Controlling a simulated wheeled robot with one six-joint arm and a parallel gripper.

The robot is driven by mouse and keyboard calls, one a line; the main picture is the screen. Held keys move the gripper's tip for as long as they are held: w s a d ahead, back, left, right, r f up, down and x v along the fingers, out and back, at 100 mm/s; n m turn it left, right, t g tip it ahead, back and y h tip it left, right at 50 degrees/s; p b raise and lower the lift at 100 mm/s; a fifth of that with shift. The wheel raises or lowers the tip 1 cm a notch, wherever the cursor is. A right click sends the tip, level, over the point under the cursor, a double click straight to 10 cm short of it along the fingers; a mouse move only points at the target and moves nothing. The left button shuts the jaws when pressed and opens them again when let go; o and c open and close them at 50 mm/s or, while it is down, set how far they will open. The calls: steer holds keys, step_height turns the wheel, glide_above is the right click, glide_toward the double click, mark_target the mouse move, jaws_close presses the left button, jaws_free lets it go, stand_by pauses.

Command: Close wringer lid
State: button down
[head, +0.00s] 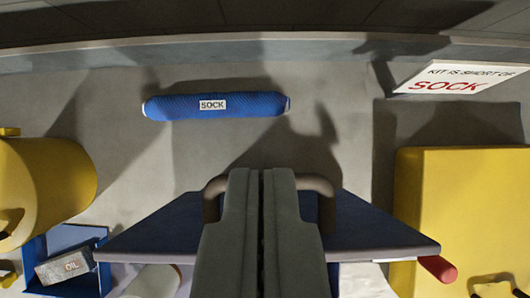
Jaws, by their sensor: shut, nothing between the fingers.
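A dark blue panel (380,225) with a brown bar handle (320,186) lies across the lower middle of the head view. It looks like the wringer lid, but no label shows. A red grip (437,268) sticks out below its right end. My gripper (262,175) is shut and empty, with its grey fingers side by side in front of the panel. The fingers hide the middle of the panel and handle. I cannot tell whether they touch the handle, nor the panel's exact tilt.
A blue roll labelled SOCK (215,105) lies on the grey surface beyond. A sign (462,78) stands at back right. A yellow drum (50,190) and a blue tray (38,250) with an OIL can (66,266) are left. A yellow box (465,215) is right.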

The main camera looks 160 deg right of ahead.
step_height(320, 180, down, 9)
steer(key=shift+w, duration=0.15)
stand_by(0.6)
steer(key=shift+r, duration=0.1)
